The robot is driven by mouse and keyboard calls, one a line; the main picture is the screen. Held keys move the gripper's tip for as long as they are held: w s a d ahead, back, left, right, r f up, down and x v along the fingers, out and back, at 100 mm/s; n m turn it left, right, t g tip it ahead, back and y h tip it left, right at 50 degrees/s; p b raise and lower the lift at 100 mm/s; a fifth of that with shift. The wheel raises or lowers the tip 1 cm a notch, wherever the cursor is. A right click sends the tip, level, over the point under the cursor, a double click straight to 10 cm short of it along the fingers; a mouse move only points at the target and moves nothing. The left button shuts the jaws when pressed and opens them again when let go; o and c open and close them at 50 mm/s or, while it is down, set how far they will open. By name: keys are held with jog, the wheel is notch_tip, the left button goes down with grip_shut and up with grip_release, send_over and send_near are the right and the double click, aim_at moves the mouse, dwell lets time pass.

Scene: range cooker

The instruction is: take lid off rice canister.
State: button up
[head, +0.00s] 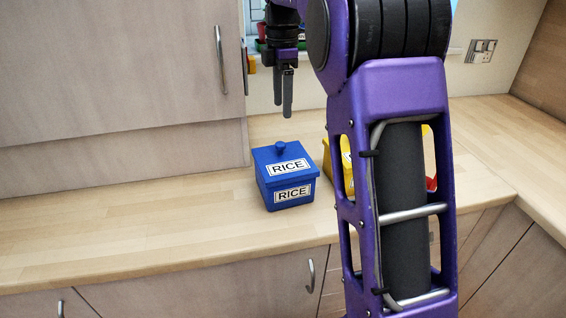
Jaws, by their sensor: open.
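The rice canister (290,195) is a blue square box with a white RICE label, standing upright on the wooden worktop. Its blue lid (266,161) sits on top, with a second RICE label and a small round blue knob (280,147). My gripper (283,112) is open and empty, pointing down. In the picture it is above the canister's knob, apart from it. The gap between the fingers is hard to see from this side.
A yellow container (330,160) stands just right of the canister, partly hidden by my purple arm. Something red shows behind the arm. Wall cupboards (110,70) hang at the left. The worktop (120,225) left of the canister is clear.

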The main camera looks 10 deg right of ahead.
send_over(281, 144)
jog(key=f, duration=0.6)
jog(key=shift+s+b, duration=0.25)
jog(key=shift+b, duration=0.15)
jog(key=f, duration=0.5)
jog(key=shift+w+a+b, duration=0.1)
jog(key=shift+w+b, duration=0.25)
jog(key=shift+b, duration=0.05)
grip_shut()
